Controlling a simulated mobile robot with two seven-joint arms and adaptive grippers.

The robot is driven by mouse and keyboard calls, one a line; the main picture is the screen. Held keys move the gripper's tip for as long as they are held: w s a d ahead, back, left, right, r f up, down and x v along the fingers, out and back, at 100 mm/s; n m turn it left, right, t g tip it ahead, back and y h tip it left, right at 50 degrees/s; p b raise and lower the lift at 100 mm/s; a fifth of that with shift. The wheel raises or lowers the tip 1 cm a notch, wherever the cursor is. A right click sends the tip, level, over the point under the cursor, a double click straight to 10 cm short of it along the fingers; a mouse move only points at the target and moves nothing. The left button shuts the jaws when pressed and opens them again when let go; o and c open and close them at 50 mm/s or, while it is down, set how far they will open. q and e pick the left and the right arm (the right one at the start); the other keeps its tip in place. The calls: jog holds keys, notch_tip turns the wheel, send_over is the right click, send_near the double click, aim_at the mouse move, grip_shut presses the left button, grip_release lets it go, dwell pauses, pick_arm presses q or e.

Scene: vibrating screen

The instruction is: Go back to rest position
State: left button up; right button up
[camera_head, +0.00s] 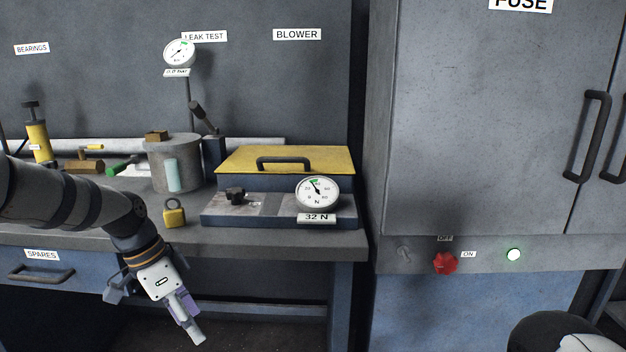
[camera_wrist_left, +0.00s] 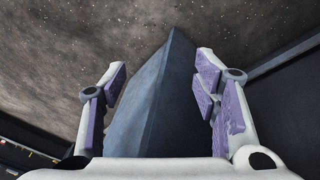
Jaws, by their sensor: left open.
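My left gripper (camera_head: 185,312) hangs in front of the workbench, below the bench top's front edge and right of the drawer marked SPARES. In the left wrist view its fingers (camera_wrist_left: 163,105) are spread apart with nothing held between them. A blue-grey post or panel edge (camera_wrist_left: 165,95) shows beyond the fingers, with dark speckled floor around it. My left arm comes in from the left, over the front of the bench. My right gripper is not in view; a rounded black and white part at the lower right corner of the head view may be mine.
The bench top (camera_head: 290,240) carries a yellow-lidded box (camera_head: 285,158), a gauge (camera_head: 318,193) marked 32 N, a yellow padlock (camera_head: 174,216) and a grey cylinder (camera_head: 172,165). A grey cabinet (camera_head: 480,120) with a red knob (camera_head: 445,263) and lit lamp (camera_head: 513,255) stands right.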

pick_arm(q)
jog(key=s+d+f+n+g+p, duration=0.1)
jog(key=s+d+f+n, duration=0.1)
jog(key=s+f, duration=0.65)
jog(key=s+d+f+n, duration=0.2)
jog(key=s+f+n, duration=0.1)
jog(key=s+f, duration=0.6)
jog(key=s+a+n+y+p, duration=0.1)
jog(key=s+a+n, duration=0.1)
jog(key=s, duration=1.3)
jog(key=s+a+r+n+g+y, duration=0.1)
jog(key=s+a+n+y, duration=0.1)
jog(key=s, duration=1.2)
jog(key=shift+s+n+g+p, duration=0.3)
jog(key=shift+s+n+p, duration=0.1)
jog(key=shift+n, duration=0.5)
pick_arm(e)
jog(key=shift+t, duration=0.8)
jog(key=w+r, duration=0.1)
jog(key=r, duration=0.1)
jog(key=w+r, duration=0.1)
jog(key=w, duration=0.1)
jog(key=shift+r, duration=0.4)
pick_arm(q)
jog(key=shift+a, duration=0.1)
